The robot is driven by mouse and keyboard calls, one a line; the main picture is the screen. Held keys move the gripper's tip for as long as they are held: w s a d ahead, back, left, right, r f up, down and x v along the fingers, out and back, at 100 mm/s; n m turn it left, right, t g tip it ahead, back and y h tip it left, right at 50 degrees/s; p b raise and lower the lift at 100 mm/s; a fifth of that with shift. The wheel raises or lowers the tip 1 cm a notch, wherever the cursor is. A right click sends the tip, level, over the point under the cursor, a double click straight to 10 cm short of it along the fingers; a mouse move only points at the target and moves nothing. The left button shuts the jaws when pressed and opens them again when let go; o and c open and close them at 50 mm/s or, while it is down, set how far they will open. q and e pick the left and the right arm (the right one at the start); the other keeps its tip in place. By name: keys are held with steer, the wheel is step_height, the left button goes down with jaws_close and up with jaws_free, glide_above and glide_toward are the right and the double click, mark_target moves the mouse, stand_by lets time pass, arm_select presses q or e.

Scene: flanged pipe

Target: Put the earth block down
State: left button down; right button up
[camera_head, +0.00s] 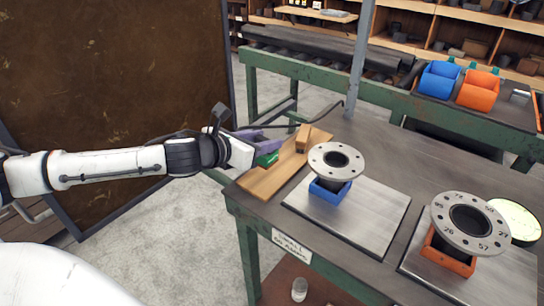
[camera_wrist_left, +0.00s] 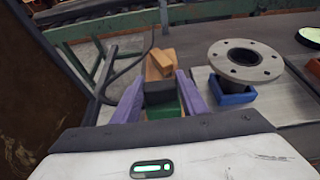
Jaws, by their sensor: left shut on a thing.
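My left gripper (camera_head: 268,143) has purple fingers and is over the wooden board at the table's left end. In the wrist view its fingers (camera_wrist_left: 160,88) stand on both sides of a green block with a dark part at its far end, which I take as the earth block (camera_wrist_left: 164,110). The gripper is shut on it. In the head view only a green strip of the earth block (camera_head: 267,159) shows below the fingers, low over the board. I cannot tell whether it touches the board. My right gripper is not in view.
The wooden board (camera_head: 262,184) carries a small wooden block (camera_head: 303,138) just beyond the fingers. A flanged pipe (camera_head: 336,160) stands in a blue holder (camera_head: 330,192) to the right. Another flanged pipe (camera_head: 470,222) sits in an orange holder (camera_head: 447,256). A post (camera_head: 359,60) rises behind.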

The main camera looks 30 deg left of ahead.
mark_target(262, 159)
arm_select(q)
steer(key=shift+f, duration=2.75)
steer(key=c, duration=1.1)
jaws_free()
steer(key=shift+f, duration=0.2)
steer(key=shift+r, duration=0.15)
steer(key=shift+s, duration=0.35)
steer(key=v, duration=1.1)
steer(key=shift+s+r, duration=0.1)
steer(key=shift+s, duration=0.05)
